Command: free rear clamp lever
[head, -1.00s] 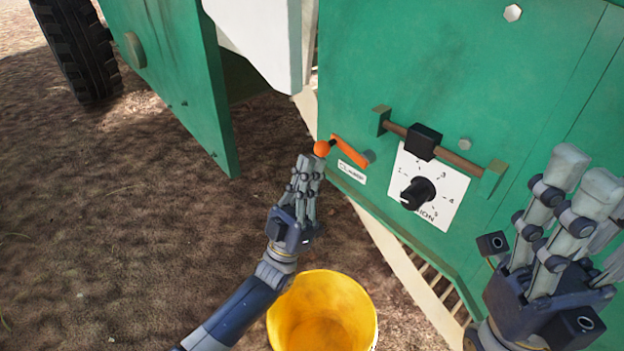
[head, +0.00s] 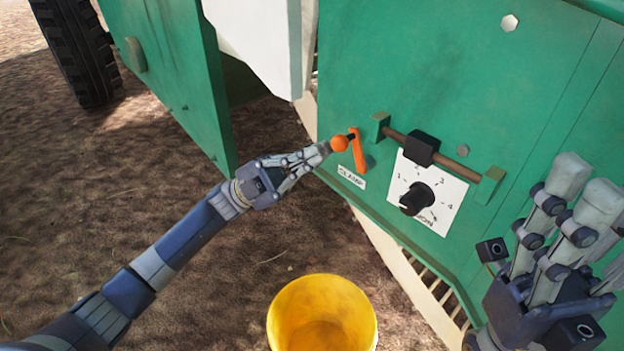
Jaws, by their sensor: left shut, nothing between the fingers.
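The clamp lever (head: 358,152) is an orange bar with an orange ball knob (head: 340,143) on the green machine panel. A white label reading CLAMP (head: 351,177) sits just below it. The bar slopes steeply, with the knob standing out to its upper left. My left gripper (head: 325,149) is shut and empty, its fingertips pointing right, at or just touching the left side of the knob; I cannot tell if there is contact. My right gripper (head: 582,190) is at the right edge, fingers pointing up, away from the lever. Its finger gap is not clear.
A dial with a white scale plate (head: 416,196) and a brown rod with a black block (head: 422,148) are right of the lever. A yellow bucket (head: 322,315) stands on the soil below. A green door panel (head: 180,90) hangs at left, near a black tyre (head: 75,50).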

